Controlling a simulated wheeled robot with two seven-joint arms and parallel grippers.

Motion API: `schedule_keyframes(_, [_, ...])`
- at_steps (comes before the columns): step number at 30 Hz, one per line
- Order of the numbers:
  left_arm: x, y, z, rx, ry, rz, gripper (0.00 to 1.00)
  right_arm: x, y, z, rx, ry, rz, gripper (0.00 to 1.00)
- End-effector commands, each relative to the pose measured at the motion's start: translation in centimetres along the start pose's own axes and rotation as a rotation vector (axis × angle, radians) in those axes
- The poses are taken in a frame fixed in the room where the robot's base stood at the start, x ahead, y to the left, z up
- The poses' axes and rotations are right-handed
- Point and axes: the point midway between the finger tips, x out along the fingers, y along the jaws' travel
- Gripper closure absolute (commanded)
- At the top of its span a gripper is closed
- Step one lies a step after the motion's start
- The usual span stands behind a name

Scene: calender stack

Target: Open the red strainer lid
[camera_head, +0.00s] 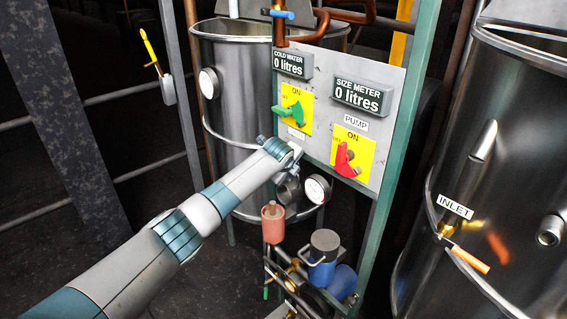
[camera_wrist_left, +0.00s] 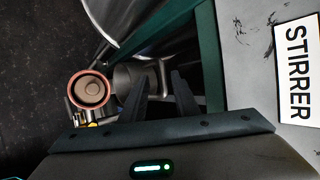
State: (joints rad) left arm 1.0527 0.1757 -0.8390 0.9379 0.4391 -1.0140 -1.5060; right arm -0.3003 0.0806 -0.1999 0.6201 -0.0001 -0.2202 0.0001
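The red strainer (camera_head: 272,224) stands upright low in front of the steel tank, a pinkish-red cylinder with a brown knob on top. In the left wrist view it shows from above as a red ring around a brown round top (camera_wrist_left: 90,90), and its lid looks seated. My left arm reaches in from the left, its wrist above and near the strainer, beside the control panel. My left gripper (camera_wrist_left: 157,82) has its two dark fingers apart with nothing gripped; the strainer lies left of them, apart. In the head view its fingers are not clearly visible. My right gripper is not in view.
The control panel (camera_head: 318,133) with a green handle (camera_head: 292,112) and a red handle (camera_head: 346,160) is close to my left wrist. A blue pump (camera_head: 323,258) and pipes sit right of the strainer. Steel tanks (camera_head: 240,90) stand behind and at right (camera_head: 490,180). Dark floor is clear at left.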

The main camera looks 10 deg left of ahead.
Motion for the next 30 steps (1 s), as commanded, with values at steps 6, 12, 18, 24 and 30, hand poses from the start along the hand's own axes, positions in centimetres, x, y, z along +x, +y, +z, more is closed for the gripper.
schedule_keyframes(6, [-2.2, 0.1, 0.0, 0.001, -0.001, -0.004, 0.72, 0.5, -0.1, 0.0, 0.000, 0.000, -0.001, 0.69])
schedule_keyframes(12, [-4.8, 0.1, 0.0, 0.001, -0.001, -0.004, 0.72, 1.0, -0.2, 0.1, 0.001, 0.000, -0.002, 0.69])
schedule_keyframes(18, [-7.8, 0.1, 0.0, 0.000, -0.001, -0.004, 0.72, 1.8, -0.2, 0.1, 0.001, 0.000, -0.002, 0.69])
schedule_keyframes(24, [-11.1, 0.1, 0.0, 0.000, -0.002, -0.005, 0.72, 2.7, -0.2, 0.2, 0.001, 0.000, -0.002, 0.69])
schedule_keyframes(30, [-14.0, 0.1, -0.1, -0.001, -0.001, -0.003, 0.72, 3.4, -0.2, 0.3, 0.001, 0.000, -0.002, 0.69])
